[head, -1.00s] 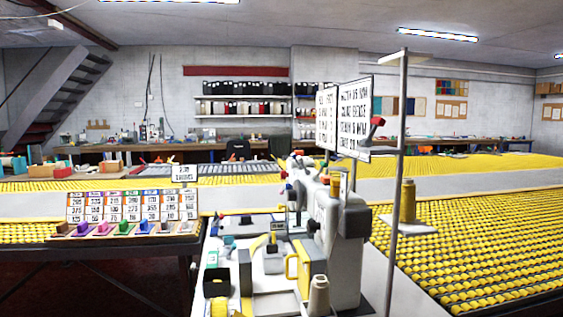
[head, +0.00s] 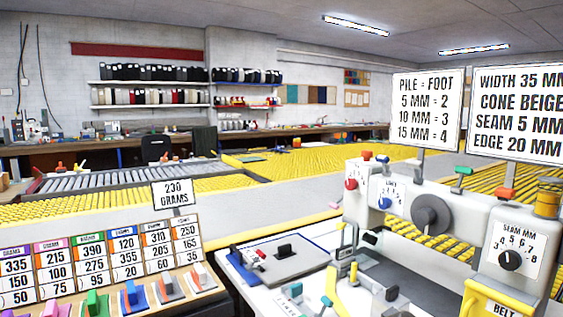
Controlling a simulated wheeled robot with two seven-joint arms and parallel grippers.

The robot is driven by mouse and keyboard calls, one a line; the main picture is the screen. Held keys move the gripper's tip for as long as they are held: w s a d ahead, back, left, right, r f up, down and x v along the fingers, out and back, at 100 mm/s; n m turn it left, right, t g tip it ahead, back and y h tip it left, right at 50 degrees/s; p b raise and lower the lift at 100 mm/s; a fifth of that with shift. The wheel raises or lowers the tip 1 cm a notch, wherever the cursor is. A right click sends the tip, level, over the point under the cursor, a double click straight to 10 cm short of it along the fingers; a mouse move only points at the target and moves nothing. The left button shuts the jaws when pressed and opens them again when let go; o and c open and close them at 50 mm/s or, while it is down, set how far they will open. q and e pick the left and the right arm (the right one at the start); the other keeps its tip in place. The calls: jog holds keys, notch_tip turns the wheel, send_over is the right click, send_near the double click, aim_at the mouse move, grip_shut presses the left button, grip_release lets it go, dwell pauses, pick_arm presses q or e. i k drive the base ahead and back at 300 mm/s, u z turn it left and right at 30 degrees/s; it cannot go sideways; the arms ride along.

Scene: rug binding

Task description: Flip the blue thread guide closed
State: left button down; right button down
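The white sewing machine (head: 455,218) stands at the right of the head view. A small blue piece (head: 382,158) sits on top of its arm near the left end, and looks like the blue thread guide. It is too small to tell whether it is open or closed. A green piece (head: 463,170) and an orange piece (head: 505,193) are farther right along the top. Neither of my grippers is in view.
Dials with a red knob (head: 351,184) and a blue knob (head: 384,203) face me, beside a grey handwheel (head: 431,215). Two sign boards (head: 427,108) stand above the machine. A rack of coloured weights (head: 131,297) is at lower left. A clamp plate (head: 283,258) lies on the white table.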

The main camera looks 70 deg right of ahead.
aim_at(382, 160)
jog(key=i, duration=0.8)
jog(key=z, duration=1.1)
jog(key=i, duration=0.85)
jog(key=z, duration=3.5)
